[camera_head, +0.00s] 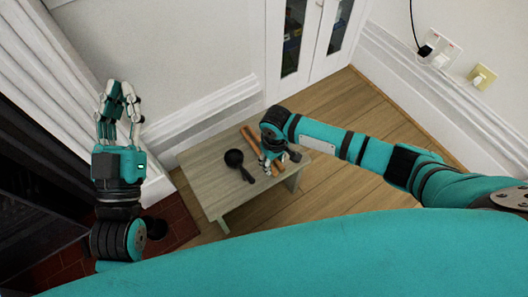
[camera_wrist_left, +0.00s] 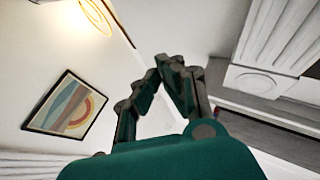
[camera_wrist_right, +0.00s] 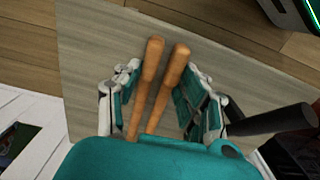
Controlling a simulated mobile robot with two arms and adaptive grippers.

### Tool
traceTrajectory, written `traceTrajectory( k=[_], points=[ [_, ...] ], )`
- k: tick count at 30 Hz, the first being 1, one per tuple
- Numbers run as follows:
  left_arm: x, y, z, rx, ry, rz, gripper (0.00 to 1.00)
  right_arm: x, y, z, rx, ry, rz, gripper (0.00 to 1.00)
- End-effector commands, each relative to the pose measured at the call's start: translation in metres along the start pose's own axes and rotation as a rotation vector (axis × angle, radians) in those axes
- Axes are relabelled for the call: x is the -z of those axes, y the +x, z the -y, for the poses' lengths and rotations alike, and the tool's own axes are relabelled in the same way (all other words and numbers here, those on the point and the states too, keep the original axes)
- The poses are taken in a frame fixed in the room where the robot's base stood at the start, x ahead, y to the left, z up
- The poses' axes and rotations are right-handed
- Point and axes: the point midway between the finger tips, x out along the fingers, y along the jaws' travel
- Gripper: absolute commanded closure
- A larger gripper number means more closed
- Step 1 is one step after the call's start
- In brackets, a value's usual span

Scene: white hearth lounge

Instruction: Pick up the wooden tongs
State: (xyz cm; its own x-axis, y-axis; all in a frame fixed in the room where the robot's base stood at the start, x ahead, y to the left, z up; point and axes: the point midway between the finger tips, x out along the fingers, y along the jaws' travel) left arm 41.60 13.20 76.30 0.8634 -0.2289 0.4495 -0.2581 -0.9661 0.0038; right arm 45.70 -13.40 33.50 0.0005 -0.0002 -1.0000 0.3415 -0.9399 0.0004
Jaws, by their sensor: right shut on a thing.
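The wooden tongs (camera_head: 249,137) are a brown pair of long arms on a low grey-green table, partly hidden behind my right gripper in the head view. In the right wrist view the two rounded arms of the tongs (camera_wrist_right: 166,78) run between the fingers of my right gripper (camera_wrist_right: 162,90). My right gripper (camera_head: 270,160) is shut on the tongs, low over the table. My left gripper (camera_head: 118,92) is raised at the left, away from the table; in the left wrist view its fingertips (camera_wrist_left: 168,64) come together with nothing between them.
The low table (camera_head: 225,201) stands near the wall. A black pan-like utensil (camera_head: 235,159) lies left of the tongs; its dark handle (camera_wrist_right: 270,121) is close beside my right fingers. A white cabinet (camera_head: 315,40) stands behind. Wooden floor (camera_head: 335,115) is clear at right.

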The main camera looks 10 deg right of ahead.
Motion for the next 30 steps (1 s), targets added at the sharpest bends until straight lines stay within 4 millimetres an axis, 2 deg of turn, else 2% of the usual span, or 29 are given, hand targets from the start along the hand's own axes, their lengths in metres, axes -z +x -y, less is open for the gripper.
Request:
traceTrajectory(
  k=[1,4,16,20,25,30],
  points=[
    [0.0,0.0,0.0,0.0,0.0,0.0,1.0,0.0,0.0,0.0,0.0,0.0,0.0,0.81],
    [0.0,0.0,0.0,0.0,0.0,0.0,1.0,0.0,0.0,0.0,0.0,0.0,0.0,0.94],
    [-0.003,0.001,0.0,0.001,0.0,0.024,1.0,0.0,-0.004,0.0,0.0,0.0,0.0,0.95],
    [-0.018,-0.002,0.004,0.007,0.005,0.115,1.0,0.0,-0.011,0.0,0.0,0.0,0.0,0.95],
    [-0.047,-0.009,0.008,0.017,0.01,0.301,1.0,0.0,-0.029,0.0,0.001,0.0,-0.002,0.95],
    [-0.086,-0.033,0.015,0.032,0.015,0.565,1.0,0.0,-0.053,0.0,0.001,-0.001,-0.002,0.95]
  ],
)
